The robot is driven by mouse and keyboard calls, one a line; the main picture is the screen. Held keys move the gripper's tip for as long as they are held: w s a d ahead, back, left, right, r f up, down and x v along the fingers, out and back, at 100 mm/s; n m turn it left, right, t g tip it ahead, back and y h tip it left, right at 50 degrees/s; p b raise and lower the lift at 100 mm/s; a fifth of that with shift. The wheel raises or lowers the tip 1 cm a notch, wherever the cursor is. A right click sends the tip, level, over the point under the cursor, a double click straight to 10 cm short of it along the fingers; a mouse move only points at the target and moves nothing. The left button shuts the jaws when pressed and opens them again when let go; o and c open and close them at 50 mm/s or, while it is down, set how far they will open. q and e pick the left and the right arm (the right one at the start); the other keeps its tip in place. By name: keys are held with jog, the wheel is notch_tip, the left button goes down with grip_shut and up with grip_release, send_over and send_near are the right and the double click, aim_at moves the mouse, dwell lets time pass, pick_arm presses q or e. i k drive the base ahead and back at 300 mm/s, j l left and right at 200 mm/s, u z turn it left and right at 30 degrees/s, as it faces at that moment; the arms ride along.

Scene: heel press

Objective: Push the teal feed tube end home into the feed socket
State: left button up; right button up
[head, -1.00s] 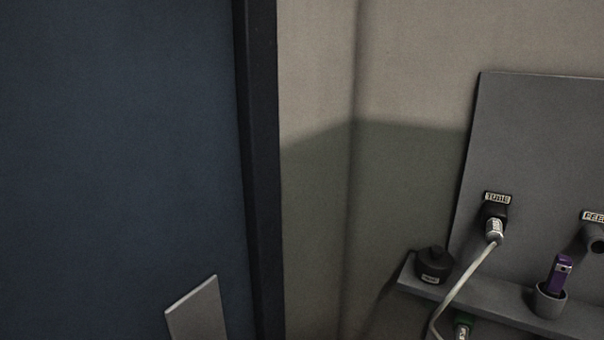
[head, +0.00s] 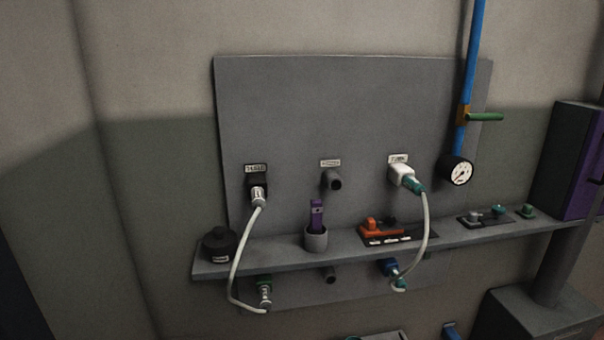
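A grey wall panel (head: 300,100) carries a row of labelled ports. The middle port (head: 333,181) is a dark round stub with nothing plugged in; its label (head: 330,163) is too blurred to read now, but began "FEE" in the earlier head view. At the right port, a teal tube end (head: 413,185) meets a white fitting (head: 401,172); how deep it sits I cannot tell. Its pale tube (head: 427,225) loops down to a blue fitting (head: 388,268) below the shelf. At the left port (head: 257,185), a white-tipped tube (head: 240,260) runs down to a green fitting (head: 264,283). Neither gripper is in view.
A shelf (head: 460,238) crosses below the ports, holding a black knob-topped object (head: 218,243), a cup (head: 316,238) with a purple item (head: 316,213), and an orange switch (head: 380,228). A gauge (head: 457,169), blue pipe (head: 473,60) and purple cabinet (head: 575,160) stand right.

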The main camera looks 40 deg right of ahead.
aim_at(414, 186)
jog(key=z, duration=1.95)
